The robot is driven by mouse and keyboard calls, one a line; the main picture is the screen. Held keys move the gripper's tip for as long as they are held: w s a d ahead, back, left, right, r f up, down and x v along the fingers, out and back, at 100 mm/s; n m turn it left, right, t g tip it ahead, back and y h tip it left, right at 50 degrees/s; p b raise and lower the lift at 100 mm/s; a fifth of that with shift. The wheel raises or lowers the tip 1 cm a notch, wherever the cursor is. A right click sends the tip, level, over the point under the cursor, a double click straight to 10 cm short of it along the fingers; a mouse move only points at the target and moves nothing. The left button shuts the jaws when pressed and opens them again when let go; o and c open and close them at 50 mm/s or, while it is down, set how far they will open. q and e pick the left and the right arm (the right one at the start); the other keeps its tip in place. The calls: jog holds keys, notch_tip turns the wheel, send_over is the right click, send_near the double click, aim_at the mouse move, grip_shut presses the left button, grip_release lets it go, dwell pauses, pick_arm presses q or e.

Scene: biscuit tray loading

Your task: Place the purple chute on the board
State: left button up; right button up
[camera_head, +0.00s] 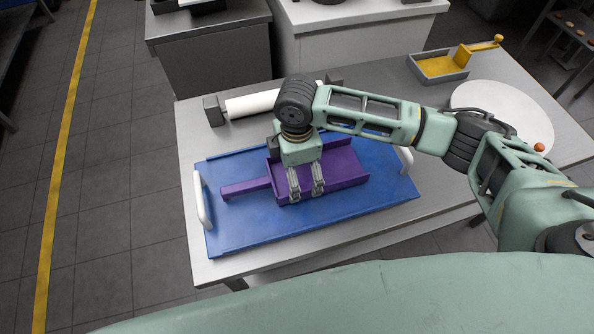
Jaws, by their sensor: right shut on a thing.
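The purple chute (345,176) is a shallow walled tray with a narrow arm sticking out to the left. It lies over the blue board (245,224), within the board's outline. I cannot tell whether it rests on the surface or sits slightly above it. The board has white handles at its left and right ends and lies on the grey table. My right gripper (306,196) points down over the chute and is shut on the chute near its front wall. The gripper and wrist hide part of the chute's middle. My left gripper is not in view.
A white roller (251,105) lies behind the board. A yellow and grey tray (440,66) with a handle stands at the back right. A round white disc (505,108) lies at the table's right. My right arm spans the table's right side.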

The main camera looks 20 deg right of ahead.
jog(key=shift+f, duration=0.5)
jog(key=shift+f, duration=0.1)
jog(key=o, duration=0.9)
notch_tip(320, 180, up, 12)
jog(key=shift+r+b, duration=0.15)
jog(key=shift+b, duration=0.2)
